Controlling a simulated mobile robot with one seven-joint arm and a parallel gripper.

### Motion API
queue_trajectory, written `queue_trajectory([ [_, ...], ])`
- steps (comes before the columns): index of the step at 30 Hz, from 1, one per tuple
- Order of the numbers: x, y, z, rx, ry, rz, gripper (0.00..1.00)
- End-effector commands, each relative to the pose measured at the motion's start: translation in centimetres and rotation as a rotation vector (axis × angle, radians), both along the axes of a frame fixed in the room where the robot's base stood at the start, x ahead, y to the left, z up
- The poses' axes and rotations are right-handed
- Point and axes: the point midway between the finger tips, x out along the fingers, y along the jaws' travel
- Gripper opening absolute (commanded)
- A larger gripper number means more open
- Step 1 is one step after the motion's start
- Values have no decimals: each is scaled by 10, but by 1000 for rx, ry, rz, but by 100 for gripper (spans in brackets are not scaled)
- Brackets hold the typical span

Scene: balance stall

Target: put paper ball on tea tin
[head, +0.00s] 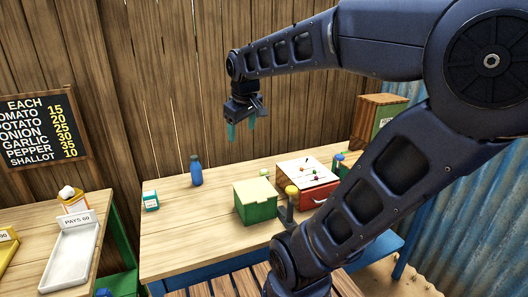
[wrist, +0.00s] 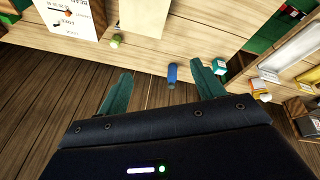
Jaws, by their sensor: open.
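A white round lump that looks like the paper ball (head: 66,191) appears to rest on top of an orange-and-white box (head: 76,205) on the left table. The ball also shows at the right of the wrist view (wrist: 266,97), against the orange box (wrist: 257,85). A small teal tin with a white label (head: 150,201) stands at the left end of the middle table; it shows in the wrist view too (wrist: 219,66). No readable label tells which one is the tea tin. My gripper (head: 241,130) is open and empty, high above the middle table, apart from everything.
On the middle table stand a blue bottle (head: 196,170), a green box (head: 255,203) and a red drawer box (head: 317,194) with a pinned white top. A white tray (head: 72,255) lies on the left table. A gap separates the tables. A plank wall (head: 150,80) rises behind.

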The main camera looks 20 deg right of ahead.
Motion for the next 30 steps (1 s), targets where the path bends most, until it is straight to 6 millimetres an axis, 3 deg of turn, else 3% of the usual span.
queue_trajectory([
  [3,-35,-20,-19,77,-20,-176,67],
  [10,-72,-37,-46,179,-44,-391,67],
  [30,-78,-39,-51,200,-46,-431,67],
])
